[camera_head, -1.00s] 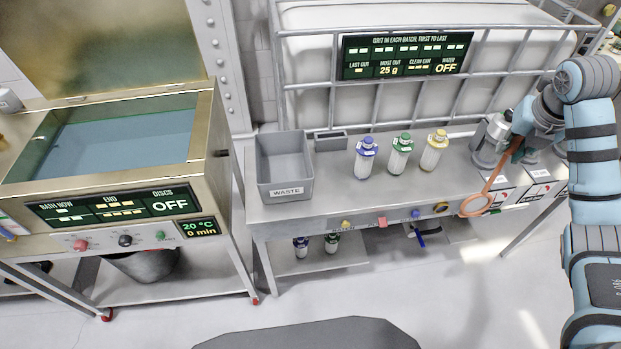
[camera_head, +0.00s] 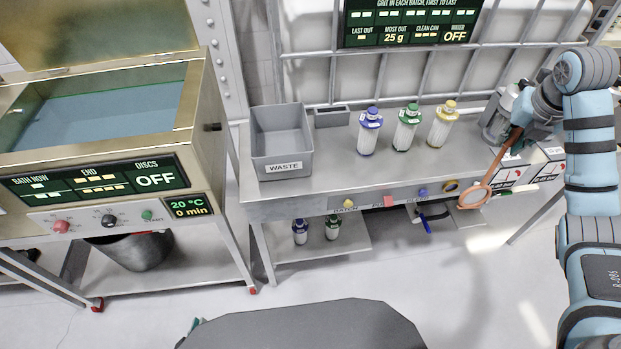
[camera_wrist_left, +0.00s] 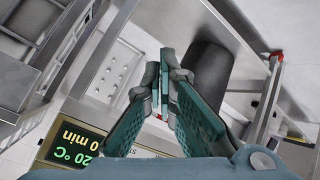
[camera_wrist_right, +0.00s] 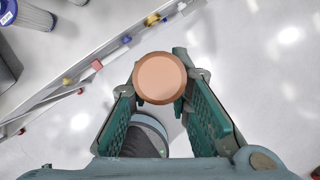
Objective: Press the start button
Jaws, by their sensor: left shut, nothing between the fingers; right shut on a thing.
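The bath machine's front panel (camera_head: 100,219) carries a red knob (camera_head: 61,226), a black knob (camera_head: 108,221) and a small green button (camera_head: 147,215), whose label is too small to read surely. My left gripper (camera_wrist_left: 163,92) is shut and empty in the left wrist view, with the machine's lit display (camera_wrist_left: 75,145) at lower left. In the head view only a teal bit of it (camera_head: 195,325) shows at the bottom, well below the button. My right gripper (camera_head: 514,138) is shut on the handle of a copper-coloured round tool (camera_head: 475,196), held at the bench's right front; its disc faces the right wrist view (camera_wrist_right: 160,78).
The steel bench (camera_head: 330,185) bears a grey waste bin (camera_head: 282,145) and bottles with blue (camera_head: 369,133), green (camera_head: 406,130) and yellow (camera_head: 442,126) caps. A dark bucket (camera_head: 135,250) stands under the machine. The floor in front is clear.

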